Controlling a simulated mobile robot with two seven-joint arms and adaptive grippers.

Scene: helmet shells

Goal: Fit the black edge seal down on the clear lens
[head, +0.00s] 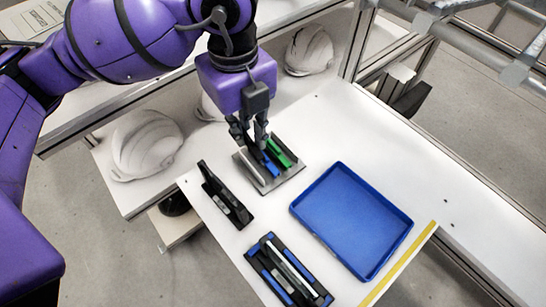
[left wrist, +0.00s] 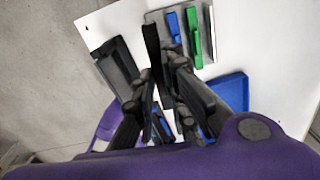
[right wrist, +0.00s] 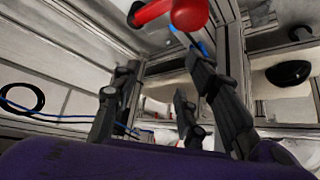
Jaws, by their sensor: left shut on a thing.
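My left gripper (head: 250,141) is over the left part of a grey rack plate (head: 264,188), fingers pointing down. In the left wrist view a long black strip, seemingly the edge seal (left wrist: 152,46), stands out from between its close-set fingers (left wrist: 166,74). The gripper is shut on it. I cannot tell whether the seal still touches the rack. A black fixture with blue pads (head: 262,267) lies at the table's front; the pale strip along it looks like the clear lens (head: 288,262). My right gripper (right wrist: 165,70) is open and empty, away from the table.
The rack also holds a blue bar (head: 271,167) and a green bar (head: 280,152). A black holder (head: 226,195) lies left of it. An empty blue tray (head: 350,222) is at right. White helmet shells (head: 146,145) stand on the shelf behind. A red object (right wrist: 172,13) is near my right gripper.

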